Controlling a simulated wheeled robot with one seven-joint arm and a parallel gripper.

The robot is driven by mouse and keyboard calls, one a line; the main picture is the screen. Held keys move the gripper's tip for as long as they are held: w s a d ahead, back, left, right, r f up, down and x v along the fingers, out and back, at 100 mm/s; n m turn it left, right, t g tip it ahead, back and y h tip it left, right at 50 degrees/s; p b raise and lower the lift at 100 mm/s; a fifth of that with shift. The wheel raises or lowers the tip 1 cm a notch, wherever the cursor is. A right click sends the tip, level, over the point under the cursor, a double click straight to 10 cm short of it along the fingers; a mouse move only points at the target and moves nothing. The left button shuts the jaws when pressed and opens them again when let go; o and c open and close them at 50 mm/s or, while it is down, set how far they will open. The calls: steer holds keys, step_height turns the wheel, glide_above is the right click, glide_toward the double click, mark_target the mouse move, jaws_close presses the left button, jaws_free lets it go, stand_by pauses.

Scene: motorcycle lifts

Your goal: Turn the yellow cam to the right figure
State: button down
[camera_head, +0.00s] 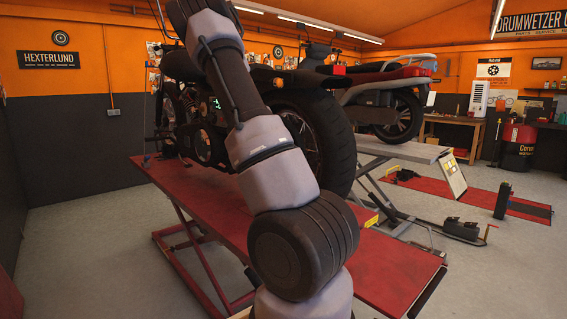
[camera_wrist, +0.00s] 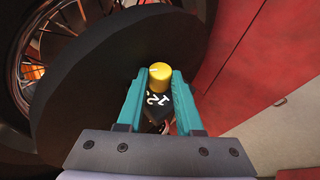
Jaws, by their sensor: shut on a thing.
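The yellow cam (camera_wrist: 159,75) is a small round knob with a pale mark on its top, seen in the wrist view. It sits on a dark block (camera_wrist: 160,100) that carries white figures, which look like "12" and are partly cut off. My gripper (camera_wrist: 159,79) has teal fingers, shut on the yellow cam from both sides. In the head view my arm stands in front of the motorcycle, and neither my gripper nor the cam can be made out clearly there.
A motorcycle (camera_head: 335,140) stands on a red lift (camera_head: 390,265); its rear tyre (camera_wrist: 100,75) is close to my gripper. A second motorcycle (camera_head: 390,95) is on a grey lift (camera_head: 405,150) behind. Floor (camera_head: 510,260) at the right front is clear.

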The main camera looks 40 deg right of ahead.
stand_by(0.4)
steer(key=c, duration=0.6)
jaws_free()
steer(key=shift+o, duration=0.2)
